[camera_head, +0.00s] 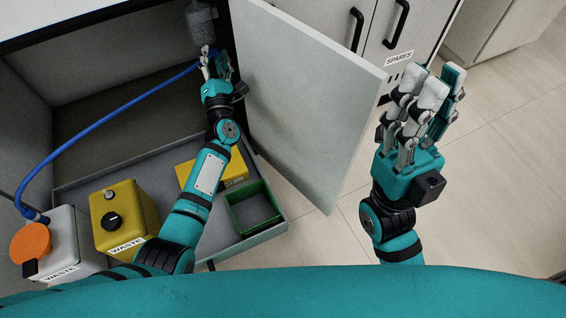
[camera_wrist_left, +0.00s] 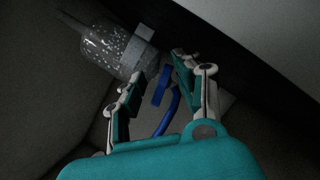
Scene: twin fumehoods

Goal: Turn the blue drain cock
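The blue drain cock (camera_wrist_left: 161,86) hangs below a clear, droplet-covered trap (camera_wrist_left: 112,50) in the left wrist view. The trap also shows in the head view (camera_head: 201,25), at the top inside the open cabinet. My left gripper (camera_wrist_left: 158,78) has its fingers apart, one on each side of the blue cock; contact is not clear in the dark picture. In the head view my left gripper (camera_head: 216,66) is just under the trap and largely hides the cock. My right gripper (camera_head: 428,92) is open and empty, outside the cabinet, right of its door.
The open cabinet door (camera_head: 305,95) stands right of my left arm. A blue hose (camera_head: 105,112) runs to a white waste can (camera_head: 68,243) with an orange cap. A yellow waste can (camera_head: 133,207), a yellow box (camera_head: 238,165) and a green bin (camera_head: 275,200) sit in the tray.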

